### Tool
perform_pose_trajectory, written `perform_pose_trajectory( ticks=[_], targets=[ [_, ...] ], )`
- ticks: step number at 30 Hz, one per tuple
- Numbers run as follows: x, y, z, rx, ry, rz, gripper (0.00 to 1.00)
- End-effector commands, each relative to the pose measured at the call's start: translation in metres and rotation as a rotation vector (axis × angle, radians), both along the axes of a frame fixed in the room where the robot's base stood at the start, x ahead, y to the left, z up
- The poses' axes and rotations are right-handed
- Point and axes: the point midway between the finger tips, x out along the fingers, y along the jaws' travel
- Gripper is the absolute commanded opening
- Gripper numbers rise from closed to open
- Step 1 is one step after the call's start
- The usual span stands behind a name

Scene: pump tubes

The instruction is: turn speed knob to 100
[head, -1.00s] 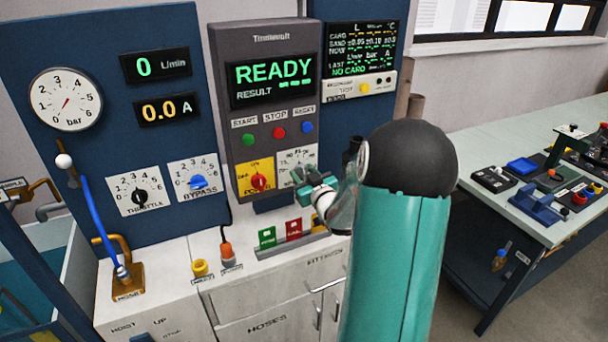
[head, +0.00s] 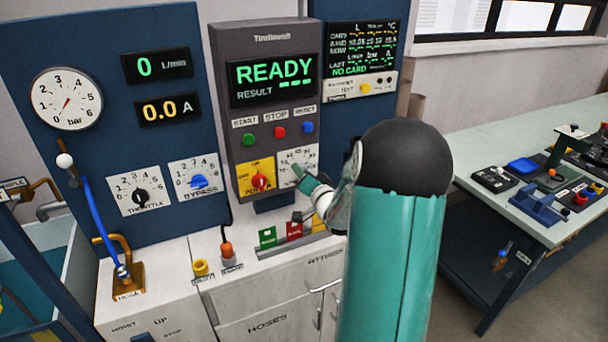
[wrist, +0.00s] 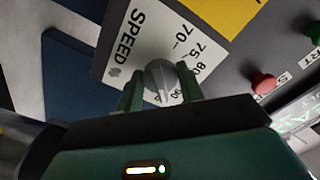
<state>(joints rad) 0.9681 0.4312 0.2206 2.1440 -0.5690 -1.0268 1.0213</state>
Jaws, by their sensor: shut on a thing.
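The speed knob (wrist: 160,78) is a round grey knob on the white SPEED plate (wrist: 119,56) in the wrist view. My gripper (wrist: 160,88) has one green finger on each side of the knob and is shut on it. A pale pointer line on the knob points down toward my palm. The scale reads 70, 75 and 80; further numbers are partly hidden by the right finger, so the exact setting is unclear. In the head view the plate (head: 299,156) is at the lower right of the grey panel, with my gripper (head: 303,180) against it and the knob hidden.
The yellow power plate with a red knob (head: 259,182) is just left of the speed plate. Start, stop (head: 280,132) and reset buttons are above. Green and red cards (head: 268,237) stand on the counter below. The display (head: 273,78) reads READY.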

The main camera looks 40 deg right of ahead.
Motion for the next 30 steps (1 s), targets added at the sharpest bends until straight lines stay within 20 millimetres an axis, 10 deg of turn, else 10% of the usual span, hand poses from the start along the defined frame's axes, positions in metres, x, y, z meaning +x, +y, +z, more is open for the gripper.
perform_pose_trajectory(
  ticks=[30],
  targets=[
    [-0.0010,0.0010,-0.0002,0.726,-0.210,-0.001,0.15]
  ],
)
